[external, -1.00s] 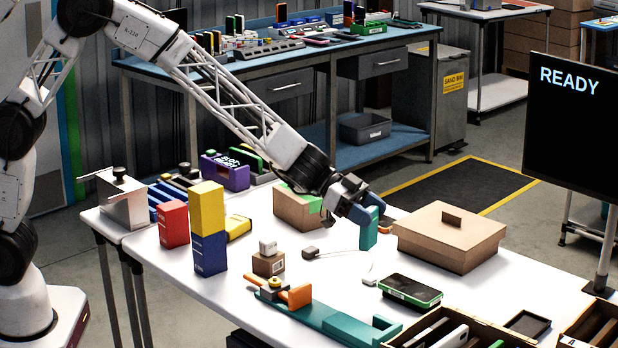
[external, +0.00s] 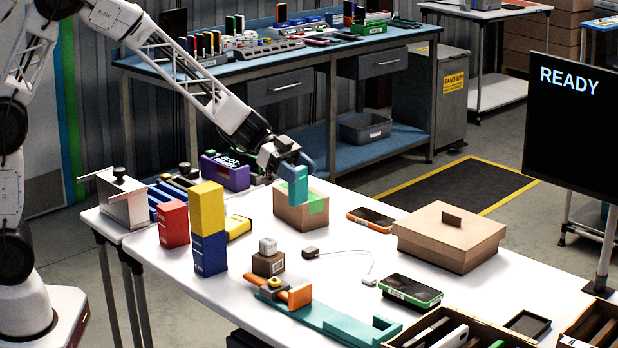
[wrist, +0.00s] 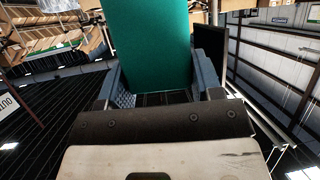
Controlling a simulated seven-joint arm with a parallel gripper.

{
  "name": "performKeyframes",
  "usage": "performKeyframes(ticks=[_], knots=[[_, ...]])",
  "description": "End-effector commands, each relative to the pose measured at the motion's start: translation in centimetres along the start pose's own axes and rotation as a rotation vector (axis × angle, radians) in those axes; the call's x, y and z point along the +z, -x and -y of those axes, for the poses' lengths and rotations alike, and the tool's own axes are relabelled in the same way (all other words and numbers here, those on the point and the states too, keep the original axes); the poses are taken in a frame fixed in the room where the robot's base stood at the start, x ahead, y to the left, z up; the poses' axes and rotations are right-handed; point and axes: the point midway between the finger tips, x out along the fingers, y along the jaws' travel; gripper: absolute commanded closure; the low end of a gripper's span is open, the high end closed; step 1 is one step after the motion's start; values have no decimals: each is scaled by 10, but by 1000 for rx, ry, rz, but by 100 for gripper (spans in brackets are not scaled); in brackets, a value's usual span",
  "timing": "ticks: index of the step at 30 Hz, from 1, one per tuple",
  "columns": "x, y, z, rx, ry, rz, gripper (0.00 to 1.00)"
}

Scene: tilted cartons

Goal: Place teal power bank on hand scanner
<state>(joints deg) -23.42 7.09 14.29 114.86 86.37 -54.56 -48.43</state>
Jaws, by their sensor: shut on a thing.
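The teal power bank (external: 298,188) is upright in my gripper (external: 299,166), whose blue-grey fingers are shut on it. In the external view it overlaps the open brown carton with green tape (external: 292,212); the gap between them is unclear. In the wrist view the power bank (wrist: 157,40) stands between the two fingers of my gripper (wrist: 160,75). Two flat handheld devices with dark screens lie on the white table: a green-edged one (external: 411,289) with a white label, and an orange-edged one (external: 371,219). I cannot tell which is the hand scanner.
A closed cardboard box (external: 450,240) stands right of the orange-edged device. Yellow and blue blocks (external: 208,230) are stacked at left beside a red box (external: 174,225). A charger with cable (external: 312,252) lies mid-table. A teal fixture (external: 340,325) and brown bins are in front.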

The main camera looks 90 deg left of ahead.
Motion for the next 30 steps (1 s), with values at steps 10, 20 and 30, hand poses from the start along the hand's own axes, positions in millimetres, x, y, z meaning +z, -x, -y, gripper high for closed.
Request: performKeyframes(ticks=[10, 20, 30], knots=[[31, 82, -6, 40, -17, 0, 69], [60, 150, -24, 83, -35, 0, 69], [75, 185, -39, 107, -46, 0, 69]])
